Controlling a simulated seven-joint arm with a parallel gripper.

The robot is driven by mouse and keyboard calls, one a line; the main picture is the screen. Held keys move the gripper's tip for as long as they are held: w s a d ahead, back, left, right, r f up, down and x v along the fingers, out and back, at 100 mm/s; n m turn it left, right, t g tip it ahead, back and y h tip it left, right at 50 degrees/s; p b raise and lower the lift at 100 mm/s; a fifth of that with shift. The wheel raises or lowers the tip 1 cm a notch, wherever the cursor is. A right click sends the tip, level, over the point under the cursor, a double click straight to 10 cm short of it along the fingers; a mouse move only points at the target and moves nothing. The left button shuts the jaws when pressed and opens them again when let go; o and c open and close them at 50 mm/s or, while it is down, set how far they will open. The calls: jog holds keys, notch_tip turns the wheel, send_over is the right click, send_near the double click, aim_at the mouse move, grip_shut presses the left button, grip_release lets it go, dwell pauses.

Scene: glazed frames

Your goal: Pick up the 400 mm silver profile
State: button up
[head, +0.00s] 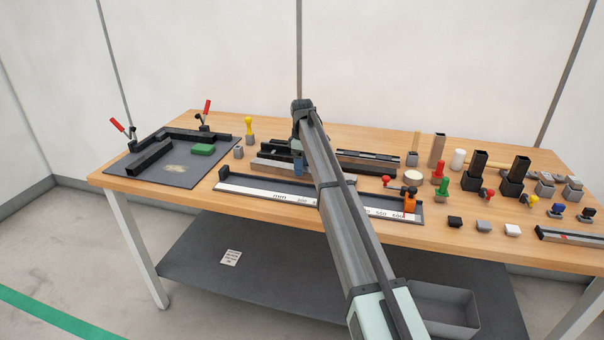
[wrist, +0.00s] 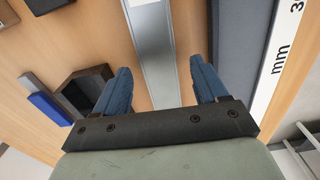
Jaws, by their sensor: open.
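A silver profile (wrist: 155,60) runs lengthwise through the wrist view, with a pale patch near its top end; no length marking is readable. My gripper (wrist: 160,68) is open, with one blue finger on each side of the profile and gaps on both sides. The gripper's palm hides the profile's near part. In the head view, my gripper (head: 298,166) is low over the table beside a group of dark and silver profiles (head: 352,166). A silver profile (head: 268,166) shows left of it, and my arm hides part of the group.
A measuring rail (head: 260,190) with a white mm scale lies in front of the profiles; it also shows in the wrist view (wrist: 280,70). A dark mat (head: 185,178) with clamps is at left. Stamps, black holders (head: 513,178) and small blocks crowd the right.

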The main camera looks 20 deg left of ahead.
notch_tip(320, 180, down, 2)
jog(key=shift+f, duration=0.25)
jog(key=shift+r, duration=0.1)
grip_shut()
dwell(0.5)
